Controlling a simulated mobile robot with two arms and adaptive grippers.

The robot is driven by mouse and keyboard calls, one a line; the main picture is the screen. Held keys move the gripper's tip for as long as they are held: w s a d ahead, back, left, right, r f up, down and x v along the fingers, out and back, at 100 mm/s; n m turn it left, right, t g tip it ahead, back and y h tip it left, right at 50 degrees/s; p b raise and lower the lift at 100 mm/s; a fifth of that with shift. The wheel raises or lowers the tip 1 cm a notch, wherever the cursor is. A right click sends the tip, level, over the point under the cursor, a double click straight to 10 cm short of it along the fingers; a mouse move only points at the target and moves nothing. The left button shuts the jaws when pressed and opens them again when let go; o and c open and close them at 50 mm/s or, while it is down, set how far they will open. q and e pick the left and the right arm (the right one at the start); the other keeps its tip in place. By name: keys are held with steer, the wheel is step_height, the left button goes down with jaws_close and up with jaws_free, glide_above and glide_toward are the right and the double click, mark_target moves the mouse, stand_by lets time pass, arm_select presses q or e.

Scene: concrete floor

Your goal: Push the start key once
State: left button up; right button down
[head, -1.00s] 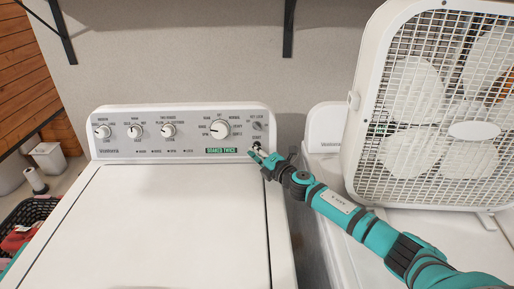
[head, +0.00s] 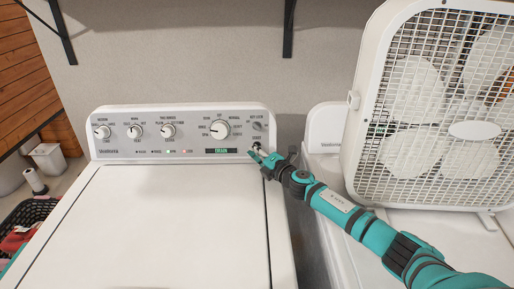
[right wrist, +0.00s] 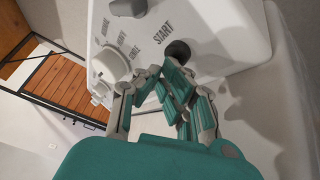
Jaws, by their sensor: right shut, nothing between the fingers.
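The white washer's control panel (head: 110,143) stands across the back of the machine. The start key, a dark round button (right wrist: 178,52), sits beside the START label in the right wrist view. In the head view it is small and close to my fingertips at the panel's right end. My right gripper (head: 256,156) is shut and empty, just below the key. In the right wrist view its fingertips (right wrist: 163,70) are close to the key and appear apart from it. The panel display (head: 221,151) is dark with green lettering that seems to read DRAIN. My left gripper is not in view.
A large dial (head: 220,129) and smaller knobs (head: 135,131) line the panel. A small switch (head: 257,126) sits above the START label. A white box fan (head: 357,130) stands on the neighbouring machine at right. The washer lid (head: 160,220) is clear.

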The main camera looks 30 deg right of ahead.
steer(key=shift+s, duration=0.1)
stand_by(0.3)
steer(key=shift+s+a+r+p, duration=0.25)
steer(key=shift+s+a+p, duration=0.05)
steer(key=shift+s+p, duration=0.3)
steer(key=shift+s+a+r+p, duration=0.2)
steer(key=shift+s+a+p, duration=0.05)
steer(key=shift+s+p, duration=0.2)
steer(key=shift+s+a+r+p, duration=0.3)
steer(key=shift+s+p, duration=0.1)
steer(key=shift+s, duration=0.2)
steer(key=shift+s+a+r+p, duration=0.15)
steer(key=shift+s+a+p, duration=0.15)
steer(key=shift+s, duration=0.25)
steer(key=shift+s+a+r+p, duration=0.1)
steer(key=shift+s+a+p, duration=0.15)
steer(key=shift+s, duration=0.3)
